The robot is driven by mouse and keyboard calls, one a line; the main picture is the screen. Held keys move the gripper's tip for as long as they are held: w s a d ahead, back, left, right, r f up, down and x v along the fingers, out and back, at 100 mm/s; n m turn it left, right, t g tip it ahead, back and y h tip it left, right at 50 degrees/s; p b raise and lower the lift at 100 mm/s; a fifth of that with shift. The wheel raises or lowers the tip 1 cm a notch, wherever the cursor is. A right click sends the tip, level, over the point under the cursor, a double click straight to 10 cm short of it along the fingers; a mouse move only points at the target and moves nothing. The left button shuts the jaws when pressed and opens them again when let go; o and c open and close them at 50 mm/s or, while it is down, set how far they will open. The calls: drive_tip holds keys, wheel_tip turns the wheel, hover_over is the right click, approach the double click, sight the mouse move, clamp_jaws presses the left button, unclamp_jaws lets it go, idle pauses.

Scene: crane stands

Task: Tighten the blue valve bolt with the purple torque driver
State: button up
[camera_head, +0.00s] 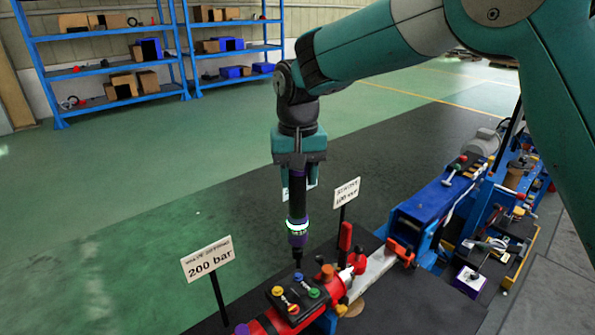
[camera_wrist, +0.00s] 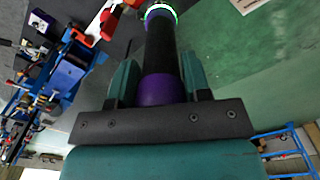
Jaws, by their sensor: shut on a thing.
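The purple torque driver (camera_head: 297,208) hangs upright in my gripper (camera_head: 298,180), black and purple with a lit white-green ring near its lower end. In the wrist view, my gripper (camera_wrist: 160,82) is shut on the driver (camera_wrist: 161,55), with a green finger on each side. The driver's thin tip points down at a black plate on a red valve body (camera_head: 325,295). A small blue bolt (camera_head: 298,277) shows right under the tip; whether they touch I cannot tell. Yellow (camera_head: 277,291), green (camera_head: 314,293) and red-orange bolts sit around it. The wrist view does not show the tip.
A "200 bar" sign (camera_head: 207,258) stands left of the valve, and another sign (camera_head: 347,191) stands behind it. A red upright handle (camera_head: 345,237) rises close right of the driver. Blue machinery (camera_head: 435,205) lies to the right. The green floor at left is clear; blue shelves (camera_head: 110,30) stand far back.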

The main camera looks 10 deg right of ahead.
sight(298, 207)
drive_tip(key=shift+r, duration=0.15)
drive_tip(key=shift+s+f, duration=0.1)
drive_tip(key=shift+f, duration=0.25)
drive_tip(key=shift+f+b, duration=1.65)
drive_tip(key=shift+f, duration=0.95)
drive_tip(key=shift+f+b, duration=0.5)
drive_tip(key=shift+f, duration=0.4)
drive_tip(key=shift+f+p, duration=0.2)
drive_tip(key=shift+p, duration=0.45)
idle(2.1)
drive_tip(key=shift+r+p, duration=2.05)
drive_tip(key=shift+r, duration=0.6)
